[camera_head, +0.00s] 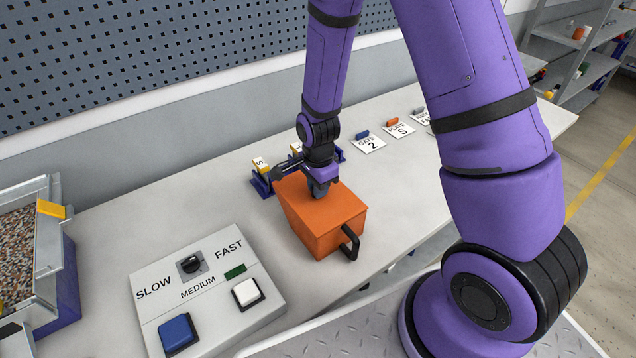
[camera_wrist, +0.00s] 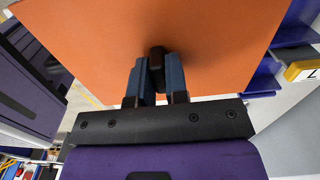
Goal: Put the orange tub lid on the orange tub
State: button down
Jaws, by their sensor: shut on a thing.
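The orange tub (camera_head: 327,235) stands on the bench with a black handle on its near right side. The flat orange tub lid (camera_head: 342,206) lies over the tub's top; whether it is fully seated I cannot tell. My gripper (camera_head: 319,190) is above the lid, shut on the lid's dark knob. In the wrist view my gripper (camera_wrist: 157,75) has its two blue-grey fingers closed around the dark knob, and the lid (camera_wrist: 100,45) fills the upper picture. The tub's inside is hidden.
A control box (camera_head: 205,285) with a dial and blue and white buttons stands at the front left. A container of granules (camera_head: 62,262) is at the far left. Blue holders (camera_head: 261,186) stand behind the tub. Labelled cards (camera_head: 369,144) lie at the back right.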

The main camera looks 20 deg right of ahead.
jog(key=shift+f, duration=0.15)
jog(key=c, duration=1.1)
grip_release()
jog(key=shift+o, duration=0.2)
notch_tip(320, 180, up, 11)
jog(key=shift+f, duration=0.1)
